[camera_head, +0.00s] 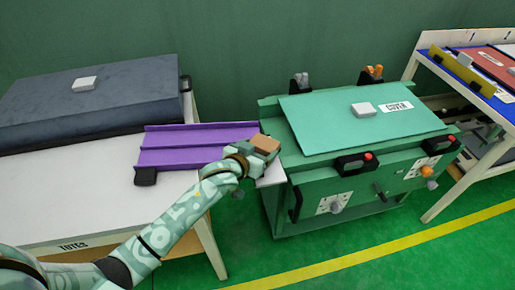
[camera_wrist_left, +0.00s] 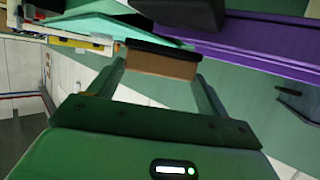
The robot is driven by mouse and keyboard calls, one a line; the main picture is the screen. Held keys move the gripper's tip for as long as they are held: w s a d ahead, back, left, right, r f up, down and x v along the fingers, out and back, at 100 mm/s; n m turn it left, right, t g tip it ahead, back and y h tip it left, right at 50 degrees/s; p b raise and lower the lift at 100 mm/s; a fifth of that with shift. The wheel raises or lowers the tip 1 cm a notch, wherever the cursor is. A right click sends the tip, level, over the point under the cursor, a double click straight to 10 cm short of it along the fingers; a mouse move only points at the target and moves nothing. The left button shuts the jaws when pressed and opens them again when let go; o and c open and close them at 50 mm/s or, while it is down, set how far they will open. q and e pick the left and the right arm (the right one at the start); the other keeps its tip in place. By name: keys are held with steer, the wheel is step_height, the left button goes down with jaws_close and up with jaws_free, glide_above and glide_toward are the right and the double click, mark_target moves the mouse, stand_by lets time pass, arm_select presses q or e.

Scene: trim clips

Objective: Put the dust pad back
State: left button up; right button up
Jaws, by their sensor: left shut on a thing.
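My left gripper (camera_head: 254,152) is shut on a small brown block with a dark strip, which looks like the dust pad (camera_head: 265,143). In the left wrist view the dust pad (camera_wrist_left: 160,64) sits between the two fingers, its dark strip along the edge away from the palm. In the head view the gripper is between the right end of the purple channelled tray (camera_head: 185,146) and the green bench (camera_head: 278,208). A pale flat surface (camera_head: 271,174) shows just below the gripper; whether the pad touches anything is unclear. My right gripper is not in view.
A sloped green cover (camera_head: 345,122) with a grey block (camera_head: 363,109) tops the bench. Black clamps with red knobs (camera_head: 357,163) line its front. A dark blue padded slab (camera_head: 60,108) lies on the white table (camera_head: 60,205), whose front is clear. A rack (camera_head: 478,80) stands right.

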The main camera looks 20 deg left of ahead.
arm_select(q)
steer(key=shift+f, duration=0.3)
steer(key=o, duration=1)
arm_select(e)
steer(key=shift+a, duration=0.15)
arm_select(q)
steer(key=shift+r, duration=0.1)
steer(key=s+r+p, duration=0.2)
steer(key=shift+s+a+r, duration=0.2)
steer(key=shift+s+r, duration=0.05)
steer(key=shift+r, duration=0.05)
steer(key=p+v, duration=0.3)
steer(key=v, duration=0.6)
steer(key=shift+f, duration=0.2)
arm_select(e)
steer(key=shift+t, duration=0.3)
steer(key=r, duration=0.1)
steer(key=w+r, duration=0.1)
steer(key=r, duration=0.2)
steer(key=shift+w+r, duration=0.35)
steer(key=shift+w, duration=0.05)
arm_select(q)
steer(key=shift+s, duration=0.2)
